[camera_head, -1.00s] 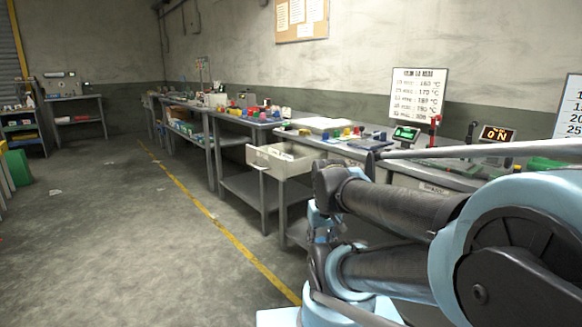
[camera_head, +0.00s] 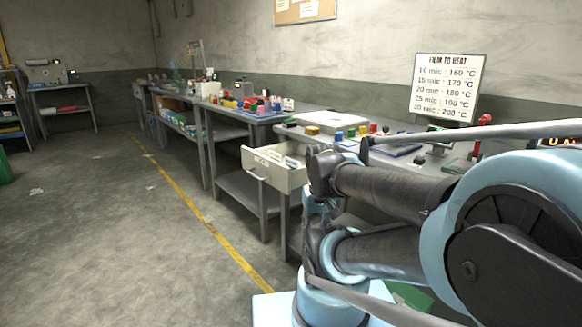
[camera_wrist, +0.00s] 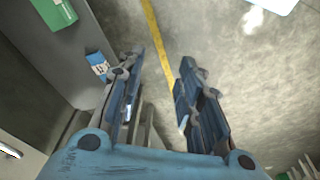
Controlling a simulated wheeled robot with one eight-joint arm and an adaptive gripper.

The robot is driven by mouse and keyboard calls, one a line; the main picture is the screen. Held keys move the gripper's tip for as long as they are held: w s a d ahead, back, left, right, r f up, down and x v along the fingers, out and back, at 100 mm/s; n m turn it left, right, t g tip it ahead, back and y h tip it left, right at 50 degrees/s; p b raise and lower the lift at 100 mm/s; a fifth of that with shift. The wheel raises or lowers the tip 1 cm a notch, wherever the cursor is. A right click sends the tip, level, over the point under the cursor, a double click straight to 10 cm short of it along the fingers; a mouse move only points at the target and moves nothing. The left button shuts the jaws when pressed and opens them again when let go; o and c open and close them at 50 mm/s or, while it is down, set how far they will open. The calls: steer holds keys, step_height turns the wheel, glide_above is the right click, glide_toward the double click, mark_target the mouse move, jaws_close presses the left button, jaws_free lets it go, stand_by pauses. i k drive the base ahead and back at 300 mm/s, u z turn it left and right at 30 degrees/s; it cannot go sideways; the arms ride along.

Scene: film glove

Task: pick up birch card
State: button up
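I cannot pick out a birch card in either view; anything that small is too unclear to name. An open drawer (camera_head: 276,180) under the workbench holds pale contents that I cannot make out. In the wrist view my gripper (camera_wrist: 163,66) has its two blue-grey fingers apart, with bare floor and a yellow line between them. It is open and empty. The head view shows my folded arm at the right, but the gripper itself is not clearly visible there.
The workbench (camera_head: 318,144) along the wall carries colored blocks and a white temperature sign (camera_head: 447,88). A blue and white box (camera_wrist: 98,63) and a green item (camera_wrist: 55,12) are near the gripper's left in the wrist view. Open floor (camera_head: 110,240) lies left of the yellow line.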

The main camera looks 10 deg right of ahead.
mark_target(293, 165)
steer(key=z, duration=0.1)
steer(key=i, duration=0.1)
steer(key=u, duration=0.9)
steer(key=k, duration=1.3)
steer(key=z, duration=0.9)
steer(key=i, duration=1)
